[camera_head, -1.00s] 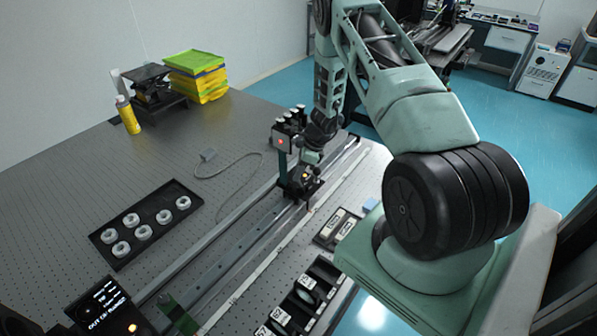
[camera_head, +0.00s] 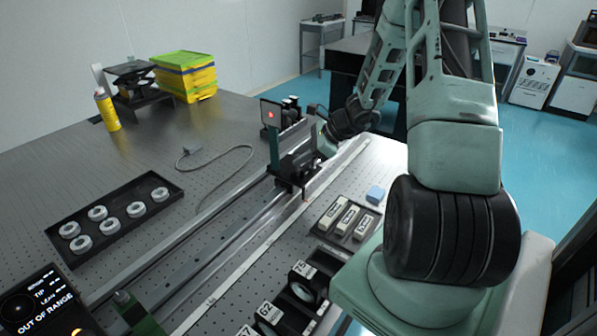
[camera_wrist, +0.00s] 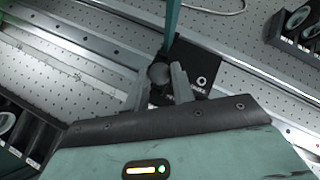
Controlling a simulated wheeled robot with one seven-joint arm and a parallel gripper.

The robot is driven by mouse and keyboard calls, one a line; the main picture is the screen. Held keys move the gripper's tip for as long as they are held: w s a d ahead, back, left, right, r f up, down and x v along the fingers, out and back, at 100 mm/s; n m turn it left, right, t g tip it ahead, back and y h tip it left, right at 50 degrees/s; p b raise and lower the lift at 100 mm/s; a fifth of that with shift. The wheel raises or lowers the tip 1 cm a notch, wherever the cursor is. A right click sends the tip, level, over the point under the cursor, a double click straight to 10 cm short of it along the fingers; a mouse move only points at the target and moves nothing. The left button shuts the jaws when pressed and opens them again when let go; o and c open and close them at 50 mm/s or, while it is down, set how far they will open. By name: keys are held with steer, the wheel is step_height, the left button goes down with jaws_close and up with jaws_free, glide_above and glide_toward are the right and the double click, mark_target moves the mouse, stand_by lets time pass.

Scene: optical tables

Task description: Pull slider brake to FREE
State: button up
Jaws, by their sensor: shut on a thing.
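In the wrist view, the carriage's black top (camera_wrist: 200,82) bears a white ring mark and small white lettering I cannot fully read. A round dark knob (camera_wrist: 158,73), apparently the slider brake, lies between the two grey fingers of my gripper (camera_wrist: 160,84). My gripper is shut on the knob. In the head view my gripper (camera_head: 322,150) is at the carriage's right side, its fingertips mostly hidden. The brake's setting is not readable.
A dark display (camera_head: 45,300) reads OUT OF RANGE. A black tray (camera_head: 115,215) holds several white rings left of the rail. A small tray with white blocks (camera_head: 345,220) and a black holder with numbered pieces (camera_head: 290,305) lie right of the rail. A yellow bottle (camera_head: 107,110) stands farther back.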

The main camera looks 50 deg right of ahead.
steer(key=s+t+b, duration=0.1)
steer(key=t+b, duration=0.1)
steer(key=b, duration=0.3)
steer(key=s+f+n+t+y+b, duration=0.1)
steer(key=t+b, duration=0.1)
steer(key=b, duration=0.3)
steer(key=s+f+t+b, duration=0.1)
steer(key=b, duration=0.4)
steer(key=shift+s+d+t+y, duration=0.25)
steer(key=shift+t+y, duration=0.15)
steer(key=shift+s, duration=0.1)
steer(key=o, duration=1)
steer(key=shift+r, duration=0.1)
steer(key=v, duration=1.7)
steer(key=shift+s+d+f, duration=0.1)
steer(key=shift+s+f, duration=0.1)
steer(key=shift+s, duration=0.05)
